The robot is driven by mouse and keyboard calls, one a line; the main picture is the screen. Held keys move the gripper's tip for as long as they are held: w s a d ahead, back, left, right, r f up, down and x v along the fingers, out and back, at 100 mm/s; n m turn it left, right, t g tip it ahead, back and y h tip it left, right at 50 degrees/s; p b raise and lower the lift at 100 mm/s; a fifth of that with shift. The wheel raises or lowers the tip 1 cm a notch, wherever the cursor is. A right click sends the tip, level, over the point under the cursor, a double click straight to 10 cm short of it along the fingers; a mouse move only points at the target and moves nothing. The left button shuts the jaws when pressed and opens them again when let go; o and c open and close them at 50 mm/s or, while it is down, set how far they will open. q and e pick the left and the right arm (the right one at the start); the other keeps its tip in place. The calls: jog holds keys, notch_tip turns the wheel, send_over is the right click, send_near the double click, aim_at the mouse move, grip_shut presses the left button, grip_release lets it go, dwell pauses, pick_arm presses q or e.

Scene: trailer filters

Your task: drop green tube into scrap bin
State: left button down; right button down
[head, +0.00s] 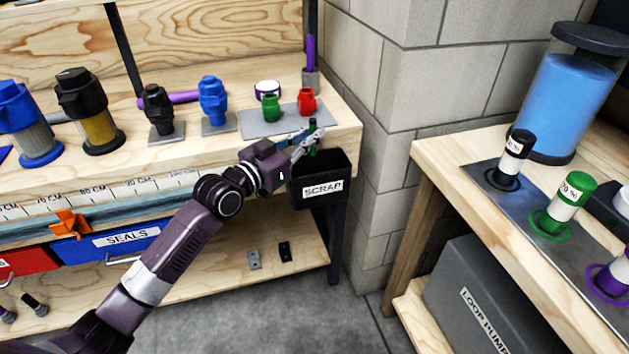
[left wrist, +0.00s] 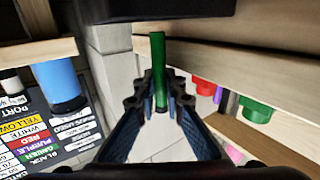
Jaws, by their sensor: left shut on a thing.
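My left gripper (head: 305,143) is shut on the green tube (head: 312,136). It holds the tube roughly upright over the opening of the black scrap bin (head: 322,188), which hangs at the right front end of the workbench. The head view does not show clearly how far the tube's lower end is from the bin. In the left wrist view the green tube (left wrist: 158,70) stands between the two fingertips of the left gripper (left wrist: 160,98). My right gripper is in neither view.
Green (head: 271,107) and red (head: 307,101) fittings stand on a grey plate near the bin. Blue (head: 213,101) and black (head: 158,109) fittings stand further left. A block wall (head: 385,150) is right of the bin. A second bench (head: 450,175) carries labelled cylinders.

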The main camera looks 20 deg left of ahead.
pick_arm(q)
jog(key=c, duration=1.9)
grip_release()
jog(key=shift+c, duration=0.2)
jog(key=v, duration=1.2)
